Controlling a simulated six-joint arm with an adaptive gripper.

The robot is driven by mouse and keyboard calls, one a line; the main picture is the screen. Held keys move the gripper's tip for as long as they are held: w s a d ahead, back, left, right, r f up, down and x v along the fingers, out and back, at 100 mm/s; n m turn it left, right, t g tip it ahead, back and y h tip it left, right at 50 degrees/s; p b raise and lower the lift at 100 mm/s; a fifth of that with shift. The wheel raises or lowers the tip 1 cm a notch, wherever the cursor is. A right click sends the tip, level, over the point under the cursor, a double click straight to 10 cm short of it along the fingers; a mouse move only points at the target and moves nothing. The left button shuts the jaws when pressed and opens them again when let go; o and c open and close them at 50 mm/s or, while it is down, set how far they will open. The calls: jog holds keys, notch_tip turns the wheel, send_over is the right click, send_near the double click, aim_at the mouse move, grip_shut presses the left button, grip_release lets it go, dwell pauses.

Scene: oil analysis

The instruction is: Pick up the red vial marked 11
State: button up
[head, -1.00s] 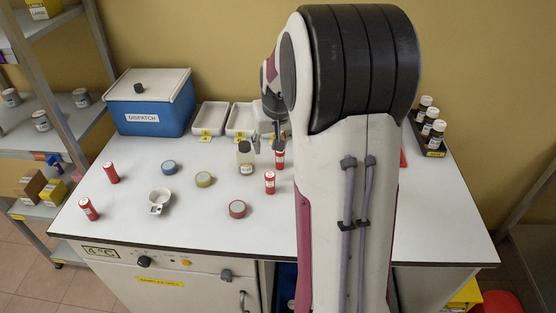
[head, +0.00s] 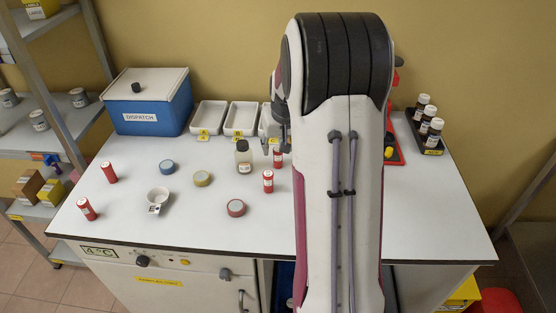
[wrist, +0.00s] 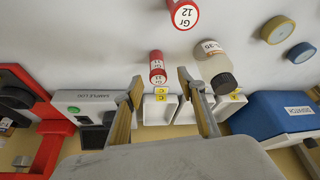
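A red vial (wrist: 157,68) with a white label stands near the gripper in the wrist view; its small label seems to read Gr 11. In the head view it shows as the red vial (head: 278,159) beside my arm, partly hidden. Another red vial (wrist: 184,14), clearly marked Gr 12, stands nearer me; it also shows in the head view (head: 268,182). My gripper (wrist: 160,77) is open and empty, its fingers spread to either side of the vial's line of sight. I cannot tell how far above the vial they are.
A clear bottle with a dark cap (wrist: 212,66) stands close to the right finger in the wrist view. Red equipment (wrist: 48,125) is at the left.

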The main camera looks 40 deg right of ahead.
aim_at(279, 153)
jog(key=shift+w+d+f, duration=0.1)
jog(key=shift+w+f, duration=0.1)
jog(key=shift+f, duration=0.3)
jog(key=shift+f, duration=0.1)
jog(key=shift+s+x, duration=0.2)
jog(key=shift+x, duration=2.35)
jog(key=shift+d, duration=0.15)
jog(key=c, duration=1)
